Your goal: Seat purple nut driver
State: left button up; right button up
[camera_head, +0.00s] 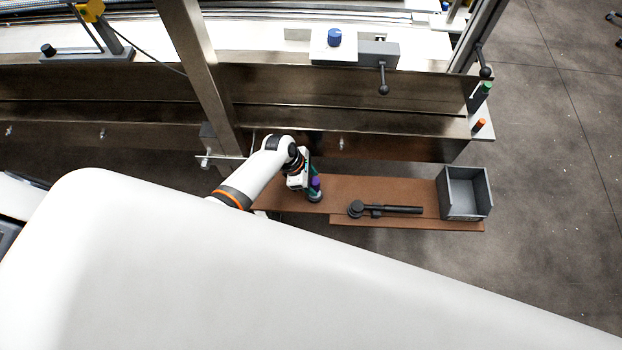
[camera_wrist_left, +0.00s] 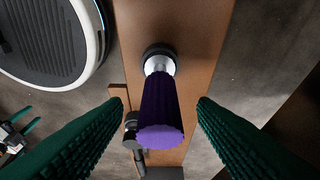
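The purple nut driver (camera_head: 316,183) stands on the brown board (camera_head: 410,190), its lower end at a dark round base (camera_head: 314,198). In the left wrist view the nut driver (camera_wrist_left: 160,110) shows a ribbed purple handle and a silver shaft going down to the black round base (camera_wrist_left: 159,53). I cannot tell how deep the shaft sits in it. My left gripper (camera_head: 309,184) is at the nut driver. Its green fingers (camera_wrist_left: 160,105) are open, one on each side of the handle, with gaps. My right gripper (camera_wrist_left: 38,113) shows small at the left wrist view's left edge, its fingers apart.
A black tool with a round head (camera_head: 390,209) lies on the board to the right. A grey open bin (camera_head: 465,213) stands at the board's right end. The metal conveyor frame (camera_head: 340,112) runs behind the board. Its upright post (camera_head: 205,70) rises near my left arm.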

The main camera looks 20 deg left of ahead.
pick_arm(q)
jog(key=p+v, duration=0.2)
jog(key=v, duration=1)
jog(key=shift+p, duration=0.3)
jog(key=s+a+f+m+y, duration=0.2)
jog(key=s+f+m, duration=0.3)
jog(key=f, duration=0.4)
jog(key=s+a+f+m+y, duration=0.1)
jog(key=s+f+m, duration=0.2)
jog(key=s+f, duration=0.45)
jog(key=s+f+m, duration=0.4)
jog(key=s+m, duration=0.1)
jog(key=s, duration=0.2)
jog(key=s+a+f+m+y, duration=0.1)
jog(key=s+f+m, duration=0.3)
jog(key=s, duration=0.4)
jog(key=s+f+m, duration=0.4)
jog(key=s+m, duration=0.2)
jog(key=s, duration=0.2)
jog(key=shift+s+a+m+y, duration=0.25)
jog(key=shift+m+y, duration=0.05)
jog(key=shift+m, duration=0.1)
